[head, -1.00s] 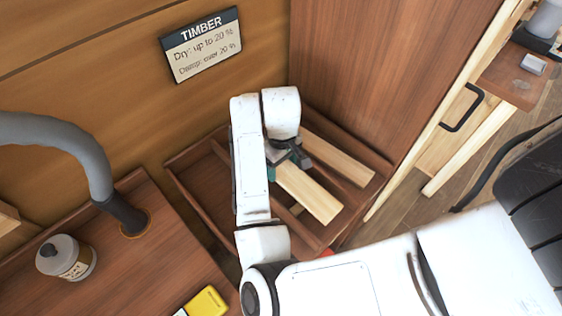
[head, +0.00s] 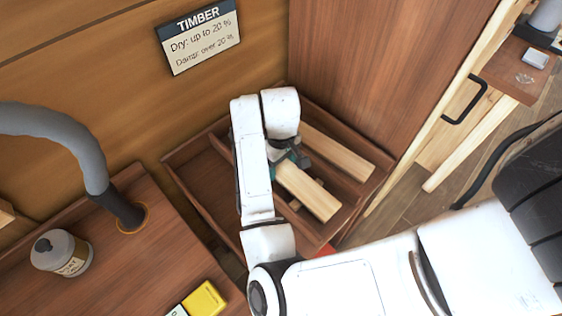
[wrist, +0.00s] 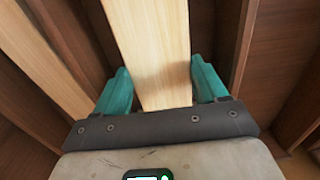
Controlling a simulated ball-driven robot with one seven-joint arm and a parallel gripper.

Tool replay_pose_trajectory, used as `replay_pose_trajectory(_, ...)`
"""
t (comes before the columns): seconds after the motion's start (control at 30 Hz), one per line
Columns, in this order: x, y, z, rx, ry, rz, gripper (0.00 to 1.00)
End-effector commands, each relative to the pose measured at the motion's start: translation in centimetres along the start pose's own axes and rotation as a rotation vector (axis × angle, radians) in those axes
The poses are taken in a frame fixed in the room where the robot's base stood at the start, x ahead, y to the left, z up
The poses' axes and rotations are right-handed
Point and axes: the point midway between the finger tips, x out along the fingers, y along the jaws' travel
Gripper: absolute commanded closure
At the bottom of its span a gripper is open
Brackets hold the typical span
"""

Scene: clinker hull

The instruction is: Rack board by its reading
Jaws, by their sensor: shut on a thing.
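My gripper (head: 290,160) is shut on a pale board (head: 308,190) inside the brown wooden rack (head: 190,180). In the wrist view, the teal fingers of my gripper (wrist: 162,84) stand on both sides of the held board (wrist: 148,40). A second pale board (head: 338,153) lies in the rack to the right of the held one. It also shows at the left of the wrist view (wrist: 35,62). A sign (head: 198,37) above reads TIMBER, dry up to 20 %, damp over 20 %. A yellow meter (head: 204,299) lies on the bench, its reading not legible.
The bench (head: 120,285) at the left carries a labelled jar (head: 62,252) and a grey hose (head: 75,140). A tall brown panel (head: 380,70) stands right behind the rack. A black handle (head: 464,108) is at the right.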

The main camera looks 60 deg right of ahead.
Motion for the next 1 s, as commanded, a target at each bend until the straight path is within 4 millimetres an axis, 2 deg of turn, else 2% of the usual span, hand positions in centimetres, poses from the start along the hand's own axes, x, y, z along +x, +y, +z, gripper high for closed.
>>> replay_pose_trajectory(0.3,0.5,0.0,0.0,-0.001,0.0,0.0,0.66)
replay_pose_trajectory(0.33,0.4,0.0,0.0,-0.001,0.001,0.0,0.26)
replay_pose_trajectory(0.6,0.4,0.0,0.0,0.0,0.0,0.0,0.0)
replay_pose_trajectory(0.87,0.3,0.0,0.0,0.0,0.0,0.0,0.0)
replay_pose_trajectory(1.0,-0.9,0.1,-0.1,0.002,0.002,0.001,0.0)
